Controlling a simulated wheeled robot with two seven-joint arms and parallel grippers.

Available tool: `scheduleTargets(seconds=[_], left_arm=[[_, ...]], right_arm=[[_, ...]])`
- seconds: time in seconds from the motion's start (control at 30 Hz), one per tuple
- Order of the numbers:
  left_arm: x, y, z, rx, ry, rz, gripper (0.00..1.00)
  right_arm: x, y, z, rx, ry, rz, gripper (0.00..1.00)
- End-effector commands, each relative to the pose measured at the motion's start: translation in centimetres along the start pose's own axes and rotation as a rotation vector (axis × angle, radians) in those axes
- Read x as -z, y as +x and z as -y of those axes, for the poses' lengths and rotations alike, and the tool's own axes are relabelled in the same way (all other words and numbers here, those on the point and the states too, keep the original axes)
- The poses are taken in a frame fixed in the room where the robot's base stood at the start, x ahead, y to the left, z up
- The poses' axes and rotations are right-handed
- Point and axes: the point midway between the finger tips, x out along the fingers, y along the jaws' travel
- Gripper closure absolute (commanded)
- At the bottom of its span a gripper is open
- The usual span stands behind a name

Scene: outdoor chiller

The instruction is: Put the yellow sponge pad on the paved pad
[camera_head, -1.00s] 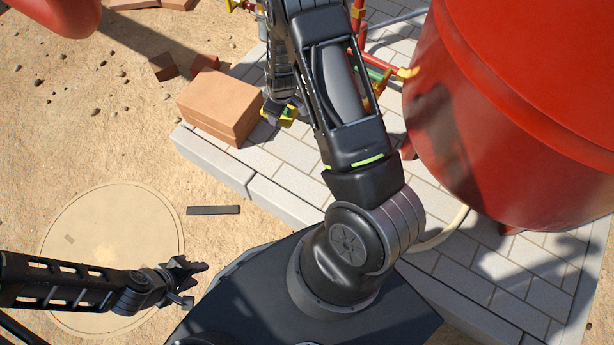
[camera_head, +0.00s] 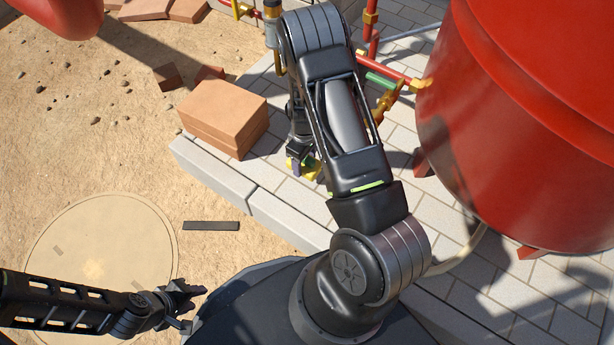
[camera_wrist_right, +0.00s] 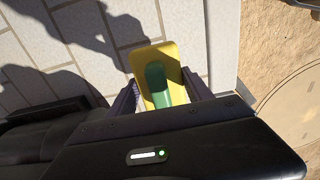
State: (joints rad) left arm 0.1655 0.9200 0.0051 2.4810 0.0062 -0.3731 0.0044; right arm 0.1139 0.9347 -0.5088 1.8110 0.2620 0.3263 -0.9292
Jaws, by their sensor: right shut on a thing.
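The yellow sponge pad (camera_head: 310,174), with a green part (camera_wrist_right: 157,85) on it, also shows in the right wrist view (camera_wrist_right: 152,58). My right gripper (camera_head: 299,164) is shut on it, one finger on each side. They are over the paved pad (camera_head: 287,205), a light grey tiled surface, beside its left edge. The pad's tiles also fill the left of the wrist view (camera_wrist_right: 60,35). Whether the sponge touches the tiles I cannot tell. My left gripper (camera_head: 192,306) is empty with fingers apart, low at the left, away from the pad.
A stack of orange blocks (camera_head: 222,115) stands on the pad's left edge, close to my right gripper. A large red tank (camera_head: 530,120) and red and yellow pipes (camera_head: 385,70) stand to the right and behind. A dark flat bar (camera_head: 211,226) and a round cover (camera_head: 95,235) lie on sand.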

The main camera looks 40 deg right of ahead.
Motion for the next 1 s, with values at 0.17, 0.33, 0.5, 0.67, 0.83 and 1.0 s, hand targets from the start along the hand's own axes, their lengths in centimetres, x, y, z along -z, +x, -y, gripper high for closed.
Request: scheduleTargets(seconds=[0.17, 0.33, 0.5, 0.67, 0.83, 1.0], left_arm=[[0.1, 1.4, 0.4, 0.0, -0.001, -0.006, 0.64], [0.1, 1.3, 0.4, 0.0, -0.001, -0.007, 0.64], [0.1, 1.4, 0.4, 0.0, 0.0, -0.007, 0.64], [0.2, 2.4, 0.7, 0.0, -0.001, -0.01, 0.64], [0.3, 3.0, 0.9, 0.0, -0.001, -0.014, 0.64], [0.3, 2.9, 0.9, 0.0, -0.001, -0.015, 0.64]], right_arm=[[0.0, 2.9, -0.1, -0.001, 0.001, 0.0, 0.74], [0.0, 2.9, -0.1, -0.002, 0.001, -0.001, 0.74], [0.0, 3.1, -0.1, -0.001, 0.001, -0.001, 0.74], [0.0, 5.2, 0.0, -0.001, -0.001, 0.001, 0.74], [0.0, 6.8, -0.1, -0.001, 0.0, 0.0, 0.74], [0.0, 6.7, -0.1, -0.002, 0.0, -0.001, 0.74]])
